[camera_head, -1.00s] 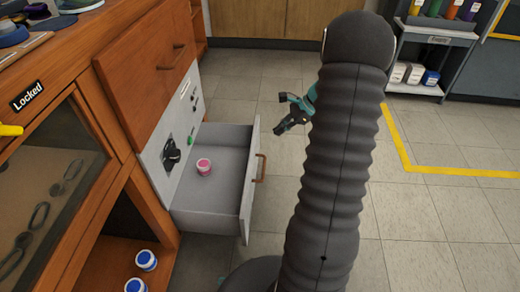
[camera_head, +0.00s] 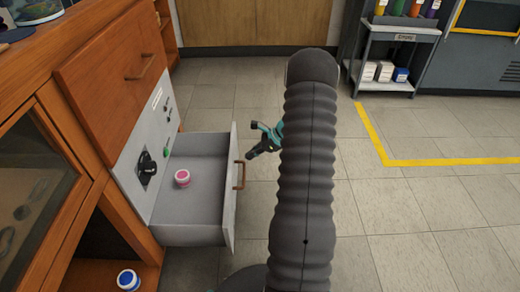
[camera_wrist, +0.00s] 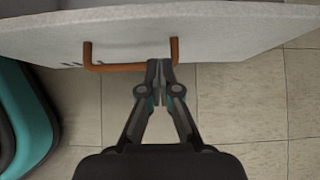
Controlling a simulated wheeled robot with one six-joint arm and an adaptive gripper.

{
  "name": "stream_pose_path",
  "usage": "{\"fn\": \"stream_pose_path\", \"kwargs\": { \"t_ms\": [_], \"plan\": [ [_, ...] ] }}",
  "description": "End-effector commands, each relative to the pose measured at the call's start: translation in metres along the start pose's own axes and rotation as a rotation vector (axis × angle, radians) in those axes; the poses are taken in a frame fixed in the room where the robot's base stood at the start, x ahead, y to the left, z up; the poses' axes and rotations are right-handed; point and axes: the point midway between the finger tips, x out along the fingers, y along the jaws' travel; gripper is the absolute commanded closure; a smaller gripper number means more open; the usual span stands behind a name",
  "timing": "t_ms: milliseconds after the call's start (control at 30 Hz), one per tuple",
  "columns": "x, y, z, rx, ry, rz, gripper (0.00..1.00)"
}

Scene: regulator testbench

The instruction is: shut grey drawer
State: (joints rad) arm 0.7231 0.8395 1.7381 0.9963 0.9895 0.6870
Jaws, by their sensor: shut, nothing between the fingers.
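The grey drawer (camera_head: 193,238) stands open from the cabinet in the head view, with a pink jar (camera_head: 182,178) lying inside. Its front panel carries a brown bar handle (camera_head: 239,175). My gripper (camera_head: 251,155) is just right of the drawer front, partly hidden behind my dark arm. In the wrist view my gripper (camera_wrist: 160,64) is shut and empty, with its fingertips close to the right part of the handle (camera_wrist: 120,68) below the drawer front (camera_wrist: 220,35). I cannot tell whether they touch it.
The wooden cabinet (camera_head: 110,90) has a panel with a black knob (camera_head: 146,167) and a green button. A blue-lidded jar (camera_head: 128,280) sits in its lower opening. A grey cart (camera_head: 390,60) stands at the back right. The tiled floor on the right is clear.

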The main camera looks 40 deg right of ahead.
Motion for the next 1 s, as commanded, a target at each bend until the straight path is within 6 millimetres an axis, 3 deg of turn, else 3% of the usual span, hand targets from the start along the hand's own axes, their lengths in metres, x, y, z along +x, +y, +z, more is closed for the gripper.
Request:
{"fn": "stream_pose_path", "kwargs": {
  "t_ms": [33, 333, 1000],
  "plan": [
    [0.01, 0.001, 0.0, -0.001, 0.0, 0.004, 1.0],
    [0.03, 0.001, 0.025, -0.001, 0.0, 0.001, 1.0],
    [0.034, -0.003, 0.029, 0.01, 0.001, -0.011, 1.0]
  ]
}}
